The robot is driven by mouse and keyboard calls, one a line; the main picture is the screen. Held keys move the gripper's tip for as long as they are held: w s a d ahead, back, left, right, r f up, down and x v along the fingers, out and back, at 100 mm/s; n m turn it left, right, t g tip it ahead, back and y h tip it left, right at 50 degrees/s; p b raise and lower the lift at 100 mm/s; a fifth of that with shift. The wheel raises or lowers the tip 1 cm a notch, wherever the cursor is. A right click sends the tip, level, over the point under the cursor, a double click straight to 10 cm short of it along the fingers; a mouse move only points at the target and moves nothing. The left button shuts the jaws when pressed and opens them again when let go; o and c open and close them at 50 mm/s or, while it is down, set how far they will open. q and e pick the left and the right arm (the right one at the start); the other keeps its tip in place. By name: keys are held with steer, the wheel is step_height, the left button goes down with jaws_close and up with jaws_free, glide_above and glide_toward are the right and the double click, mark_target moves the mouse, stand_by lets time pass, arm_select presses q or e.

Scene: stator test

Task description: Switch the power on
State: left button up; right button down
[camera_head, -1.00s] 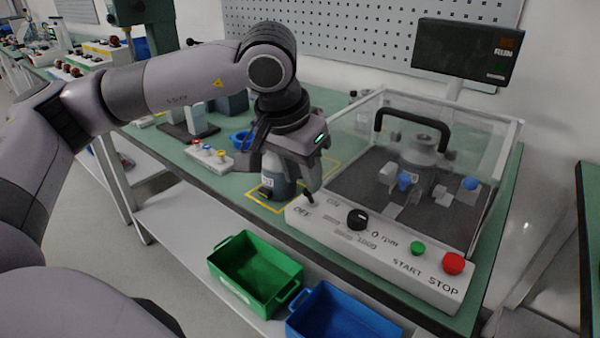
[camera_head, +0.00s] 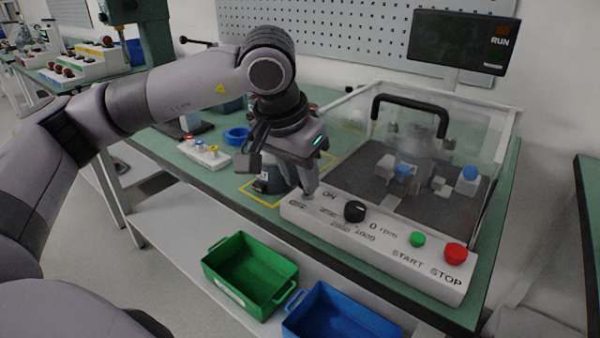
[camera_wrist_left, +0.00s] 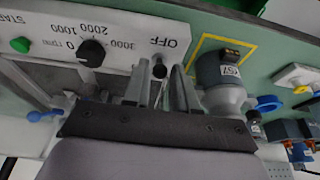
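The white control panel (camera_head: 385,249) at the front of the test box carries the power switch, marked ON and OFF. In the head view, my left gripper (camera_head: 306,192) is low over the panel's left end, and its fingers hide the switch. In the left wrist view, the dark switch lever (camera_wrist_left: 159,70) shows near the OFF label, between the two grey fingertips of my left gripper (camera_wrist_left: 160,82). The fingers are apart, with a gap around the lever; contact cannot be told. My right gripper is not in view.
A black speed knob (camera_head: 355,211), green START button (camera_head: 418,239) and red STOP button (camera_head: 456,253) sit right of the switch. A clear cover with a black handle (camera_head: 408,106) stands behind. A stator (camera_wrist_left: 222,75) is beside the gripper. Green (camera_head: 250,275) and blue (camera_head: 340,315) bins are below.

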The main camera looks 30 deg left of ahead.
arm_select(q)
steer(key=shift+c, duration=0.9)
steer(key=shift+w, duration=0.1)
steer(key=shift+w+d+p, duration=0.1)
steer(key=shift+w+p, duration=0.2)
steer(key=shift+w, duration=1.05)
steer(key=o, duration=0.5)
steer(key=shift+r, duration=0.1)
